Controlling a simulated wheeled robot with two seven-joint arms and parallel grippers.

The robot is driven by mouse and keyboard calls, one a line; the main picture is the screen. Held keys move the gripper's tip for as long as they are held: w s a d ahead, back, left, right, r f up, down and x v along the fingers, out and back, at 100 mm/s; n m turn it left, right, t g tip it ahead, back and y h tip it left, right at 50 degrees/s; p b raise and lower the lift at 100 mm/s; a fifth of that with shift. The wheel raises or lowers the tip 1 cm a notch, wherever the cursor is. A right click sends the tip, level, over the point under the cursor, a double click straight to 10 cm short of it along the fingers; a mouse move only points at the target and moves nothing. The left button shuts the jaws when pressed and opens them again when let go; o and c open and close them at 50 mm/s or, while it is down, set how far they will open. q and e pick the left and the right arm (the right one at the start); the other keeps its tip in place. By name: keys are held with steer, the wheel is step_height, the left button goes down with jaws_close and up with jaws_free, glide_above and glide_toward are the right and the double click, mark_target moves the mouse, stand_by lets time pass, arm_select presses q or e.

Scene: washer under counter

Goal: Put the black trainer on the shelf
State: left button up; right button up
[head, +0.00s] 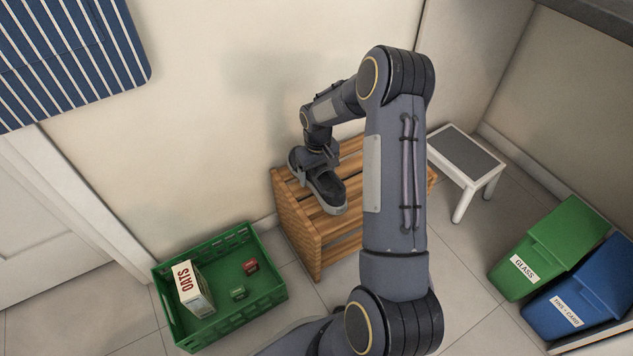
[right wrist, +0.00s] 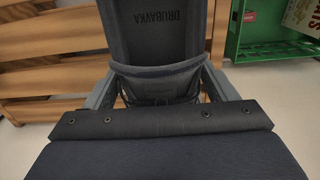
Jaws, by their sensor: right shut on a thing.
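The black trainer (head: 326,190) is at the top of the wooden slatted shelf (head: 297,222) in the head view, near its left end. My right gripper (head: 318,158) is shut on the trainer's rear part from above. In the right wrist view the trainer (right wrist: 158,35) lies between the two fingers (right wrist: 158,88), with lettering on its insole. Shelf slats (right wrist: 50,60) show beside and below it. Whether the sole touches the slats cannot be told. My left gripper is not in view.
A green crate (head: 222,325) with an oats box (head: 195,290) and two small boxes stands left of the shelf. A white step stool (head: 466,160) stands to the right. Green (head: 548,245) and blue (head: 590,290) bins stand at far right.

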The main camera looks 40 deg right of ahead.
steer(key=shift+w+f, duration=0.25)
steer(key=shift+f, duration=0.15)
steer(key=shift+w+f+b, duration=0.15)
steer(key=shift+f+b, duration=0.55)
steer(key=shift+f, duration=0.85)
steer(key=shift+f, duration=0.15)
steer(key=o, duration=1.2)
steer(key=shift+c, duration=0.2)
